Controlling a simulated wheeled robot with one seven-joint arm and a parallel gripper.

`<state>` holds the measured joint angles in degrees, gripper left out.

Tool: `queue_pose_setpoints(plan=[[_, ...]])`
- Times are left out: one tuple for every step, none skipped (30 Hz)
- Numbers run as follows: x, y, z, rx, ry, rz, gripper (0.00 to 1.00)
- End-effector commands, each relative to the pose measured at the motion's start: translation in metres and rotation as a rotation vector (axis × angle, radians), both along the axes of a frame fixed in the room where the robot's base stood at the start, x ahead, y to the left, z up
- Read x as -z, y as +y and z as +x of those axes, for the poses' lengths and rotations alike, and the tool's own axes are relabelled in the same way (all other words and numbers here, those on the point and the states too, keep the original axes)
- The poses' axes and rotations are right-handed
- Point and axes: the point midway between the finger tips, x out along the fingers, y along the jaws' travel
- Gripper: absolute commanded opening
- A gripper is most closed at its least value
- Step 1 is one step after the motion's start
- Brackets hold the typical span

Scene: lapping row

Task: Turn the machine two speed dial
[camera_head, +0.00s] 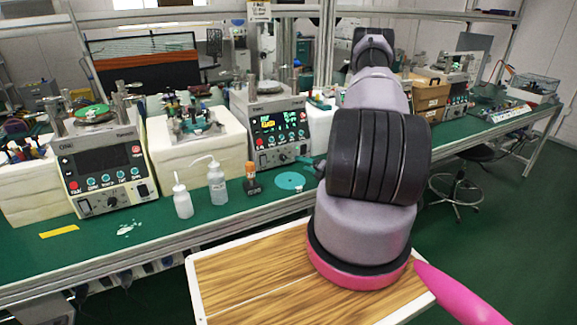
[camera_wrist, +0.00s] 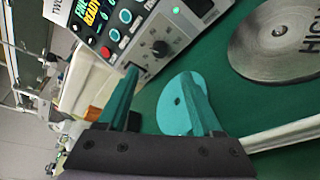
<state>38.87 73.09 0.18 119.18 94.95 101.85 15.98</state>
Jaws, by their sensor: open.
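Machine two (camera_head: 268,125) stands in the middle of the green bench, with a lit display and a row of buttons. Its speed dial, a black knob (camera_head: 283,158), is low on the front panel. In the wrist view the dial (camera_wrist: 160,48) shows just beyond the gap between my fingertips. My gripper (camera_wrist: 160,74) has two teal fingers set apart, with nothing between them, and the dial looks clear of both. In the head view my arm hides most of the gripper; a teal fingertip shows near the machine's lower right.
A teal disc (camera_head: 290,181) lies on the bench before the machine. A metal disc (camera_wrist: 280,40) lies right in the wrist view. Machine one (camera_head: 100,165) is at far left.

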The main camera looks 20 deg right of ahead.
Motion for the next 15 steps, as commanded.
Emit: queue_pose_setpoints(plan=[[-0.001, 0.001, 0.004, -0.001, -0.003, -0.015, 0.67], [-0.001, 0.001, 0.006, 0.0, -0.003, -0.018, 0.67], [0.0, 0.002, 0.009, 0.0, -0.003, -0.021, 0.67], [0.001, 0.003, 0.012, -0.001, -0.003, -0.019, 0.67], [0.002, 0.005, 0.016, -0.002, -0.002, -0.019, 0.67], [0.004, 0.007, 0.022, -0.003, -0.003, -0.019, 0.67], [0.005, 0.008, 0.027, -0.003, -0.003, -0.019, 0.67], [0.006, 0.01, 0.032, -0.003, -0.003, -0.018, 0.67], [0.008, 0.012, 0.04, -0.003, -0.003, -0.018, 0.67], [0.01, 0.014, 0.045, -0.004, -0.003, -0.018, 0.67], [0.011, 0.015, 0.051, -0.003, -0.003, -0.017, 0.67], [0.012, 0.018, 0.059, -0.003, -0.004, -0.016, 0.67], [0.013, 0.019, 0.064, -0.003, -0.003, -0.018, 0.67], [0.015, 0.02, 0.069, -0.002, -0.004, -0.017, 0.67], [0.016, 0.022, 0.075, -0.003, -0.004, -0.016, 0.67]])
